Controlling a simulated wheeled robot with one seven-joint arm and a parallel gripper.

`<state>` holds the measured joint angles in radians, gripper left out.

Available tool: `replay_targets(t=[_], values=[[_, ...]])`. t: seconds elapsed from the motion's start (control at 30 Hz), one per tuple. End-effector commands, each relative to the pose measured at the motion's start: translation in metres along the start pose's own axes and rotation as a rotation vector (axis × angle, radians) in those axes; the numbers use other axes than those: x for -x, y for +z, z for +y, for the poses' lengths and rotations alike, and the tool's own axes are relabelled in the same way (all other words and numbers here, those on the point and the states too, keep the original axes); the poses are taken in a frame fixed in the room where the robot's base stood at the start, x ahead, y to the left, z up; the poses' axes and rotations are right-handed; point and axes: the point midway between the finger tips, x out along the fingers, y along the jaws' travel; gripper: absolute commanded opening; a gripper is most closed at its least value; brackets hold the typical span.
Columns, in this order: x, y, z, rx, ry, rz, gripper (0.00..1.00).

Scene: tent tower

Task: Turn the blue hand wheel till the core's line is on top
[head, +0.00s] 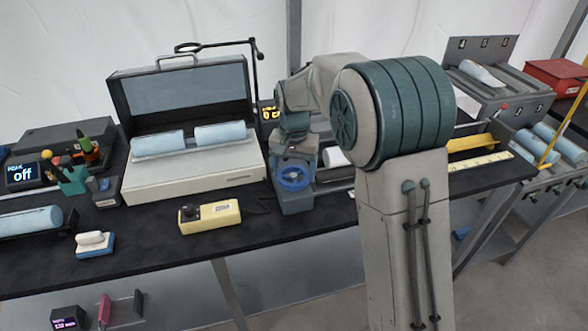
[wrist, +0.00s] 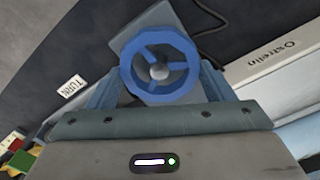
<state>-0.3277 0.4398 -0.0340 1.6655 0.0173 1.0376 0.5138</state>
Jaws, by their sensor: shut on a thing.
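The blue hand wheel (head: 293,178) is on the front of a grey block (head: 295,203) on the dark bench. In the wrist view the wheel (wrist: 160,62) has a round rim, spokes and a pale hub. My gripper (wrist: 160,84) has one finger on each side of the rim and is shut on it. In the head view my gripper (head: 295,158) comes down over the wheel from above. A pale core piece (head: 335,157) shows to the right of the wheel, largely hidden behind my arm. No line on it can be made out.
An open case (head: 190,183) with two light-blue cores stands left of the wheel. A yellow box (head: 210,217) lies in front of it. A TURN label (wrist: 72,86) is near the wheel. At right are a yellow-edged rail (head: 470,142) and a numbered rack (head: 490,80).

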Motion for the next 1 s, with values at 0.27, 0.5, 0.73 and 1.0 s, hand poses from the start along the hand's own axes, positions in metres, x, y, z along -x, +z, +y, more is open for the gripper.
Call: replay_targets(t=[0.27,0.5,0.73,1.0], values=[[0.001,-0.001,0.000,0.000,-0.001,0.004,0.97],[0.007,-0.001,0.000,0.001,-0.001,0.003,0.97],[0.050,-0.002,0.000,0.000,-0.004,0.007,0.97],[0.109,-0.002,0.001,0.000,-0.003,0.007,0.97]])
